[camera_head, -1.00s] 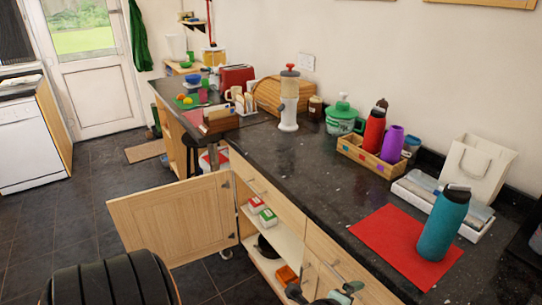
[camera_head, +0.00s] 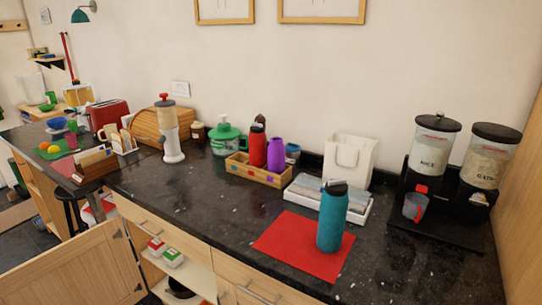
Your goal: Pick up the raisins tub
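No label reading raisins is legible, so I cannot tell which container is the raisins tub. Two small white tubs stand on the shelf of the open lower cabinet: a red-topped tub (camera_head: 156,245) and a green-topped tub (camera_head: 173,258). A small brown jar (camera_head: 197,132) stands on the counter beside the wooden bread bin (camera_head: 150,128). Neither of my grippers is in view.
The dark counter (camera_head: 215,208) has bare room left of the red mat (camera_head: 290,248). A teal bottle (camera_head: 332,220) stands on the mat. A wooden crate (camera_head: 258,172) holds bottles. Two dispensers (camera_head: 432,150) stand at right. The cabinet door (camera_head: 80,270) hangs open.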

